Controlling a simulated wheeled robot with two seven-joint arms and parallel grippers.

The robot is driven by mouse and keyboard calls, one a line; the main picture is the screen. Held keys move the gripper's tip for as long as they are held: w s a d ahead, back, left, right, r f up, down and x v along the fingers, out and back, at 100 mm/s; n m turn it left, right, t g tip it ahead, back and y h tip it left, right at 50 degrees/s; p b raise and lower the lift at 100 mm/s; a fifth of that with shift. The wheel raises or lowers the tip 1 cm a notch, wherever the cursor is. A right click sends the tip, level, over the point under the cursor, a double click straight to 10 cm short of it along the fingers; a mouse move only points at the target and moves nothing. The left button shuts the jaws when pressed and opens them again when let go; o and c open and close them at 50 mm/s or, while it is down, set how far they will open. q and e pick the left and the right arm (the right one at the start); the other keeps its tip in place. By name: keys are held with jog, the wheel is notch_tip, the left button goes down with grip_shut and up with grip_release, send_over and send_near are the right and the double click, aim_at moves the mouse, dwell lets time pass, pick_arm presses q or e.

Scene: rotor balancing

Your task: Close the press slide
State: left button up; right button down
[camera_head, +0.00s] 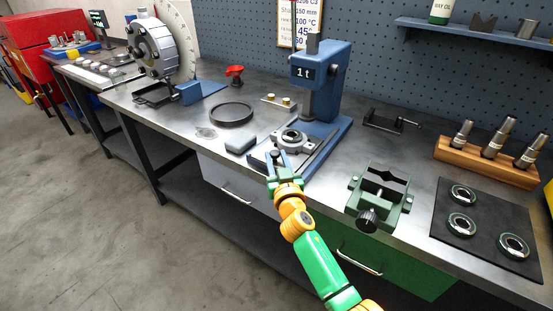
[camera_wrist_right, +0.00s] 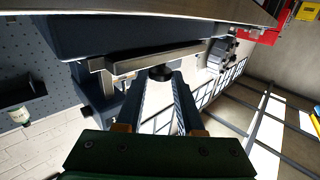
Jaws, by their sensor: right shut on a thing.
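The blue press (camera_head: 338,72) stands at the back of the bench, with a small display reading "1t". Its slide (camera_head: 297,150) sticks out toward the front edge of the bench, carrying a grey housing with a round bore (camera_head: 292,137) in front of the ram. My right gripper (camera_head: 277,158) is at the front end of the slide, shut on a small dark knob. In the wrist view, the knob (camera_wrist_right: 162,73) sits between the fingertips of my right gripper (camera_wrist_right: 161,82). My left gripper is not in view.
A dark grey block (camera_head: 241,144) and a black ring (camera_head: 231,114) lie left of the press. A green vise (camera_head: 380,193) stands to the right, near a wooden rack (camera_head: 484,165) and a dark mat (camera_head: 483,246) with bearings. Bare bench lies between the slide and vise.

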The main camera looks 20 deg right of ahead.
aim_at(283, 145)
jog(key=w+d, duration=0.1)
jog(key=w+d+b, duration=0.1)
jog(key=d, duration=0.1)
jog(key=shift+w+d+f, duration=0.1)
jog(key=shift+w+d, duration=0.2)
jog(key=shift+w, duration=0.1)
jog(key=c, duration=0.6)
grip_release()
jog(key=shift+o, duration=0.2)
jog(key=shift+s, duration=0.1)
jog(key=s, duration=0.4)
jog(key=s+a+p, duration=0.1)
jog(key=s, duration=0.2)
jog(key=shift+w, duration=0.1)
